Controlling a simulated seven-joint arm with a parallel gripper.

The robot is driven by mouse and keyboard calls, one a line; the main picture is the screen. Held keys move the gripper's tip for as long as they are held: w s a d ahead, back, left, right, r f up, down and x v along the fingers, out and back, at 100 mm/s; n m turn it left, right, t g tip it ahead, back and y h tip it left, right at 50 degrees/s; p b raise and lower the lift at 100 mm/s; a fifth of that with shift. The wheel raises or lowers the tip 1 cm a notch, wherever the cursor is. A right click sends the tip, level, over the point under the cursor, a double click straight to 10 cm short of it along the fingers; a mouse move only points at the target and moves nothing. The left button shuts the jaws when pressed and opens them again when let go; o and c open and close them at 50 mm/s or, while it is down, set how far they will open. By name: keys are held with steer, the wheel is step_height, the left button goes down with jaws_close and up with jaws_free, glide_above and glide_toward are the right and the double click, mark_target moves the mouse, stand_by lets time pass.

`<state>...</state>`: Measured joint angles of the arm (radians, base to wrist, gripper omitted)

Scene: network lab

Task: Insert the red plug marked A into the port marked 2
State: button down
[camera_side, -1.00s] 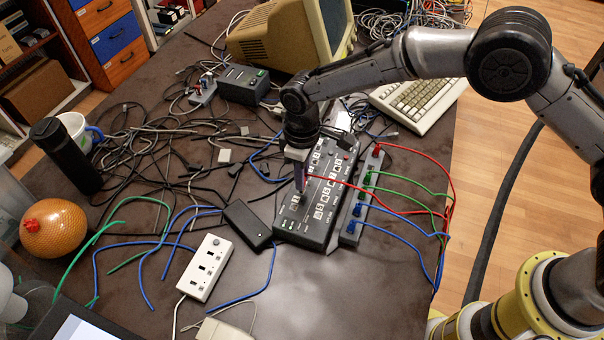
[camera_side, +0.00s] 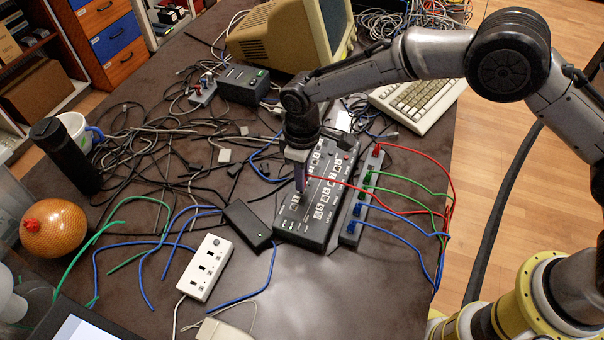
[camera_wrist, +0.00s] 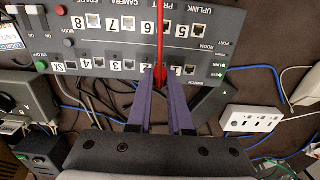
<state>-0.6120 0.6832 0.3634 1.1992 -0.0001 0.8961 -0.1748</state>
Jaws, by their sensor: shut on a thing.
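My gripper (camera_wrist: 160,82) is shut on the red plug (camera_wrist: 160,72), with a purple finger on each side of it. In the side view, my gripper (camera_side: 299,188) points down at the front part of the dark switch box (camera_side: 318,205). In the wrist view, the plug is at the lower row of ports on the switch box (camera_wrist: 60,40), between the ports by 3 and 1, where port 2 lies. The fingers and plug cover that port. Whether the plug is fully in cannot be told. Its mark A cannot be read. A red cable (camera_wrist: 161,30) runs from the plug.
A grey strip (camera_side: 349,232) holding red, green and blue plugs stands right of the switch box. A black box (camera_side: 247,223) and a white socket box (camera_side: 206,268) lie to the left. Tangled cables cover the left table. The front right table is mostly clear.

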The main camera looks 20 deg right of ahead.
steer(key=shift+f, duration=0.8)
stand_by(1.4)
steer(key=c, duration=0.8)
jaws_free()
steer(key=shift+o, duration=0.2)
step_height(320, 180, up, 14)
steer(key=shift+f, duration=0.1)
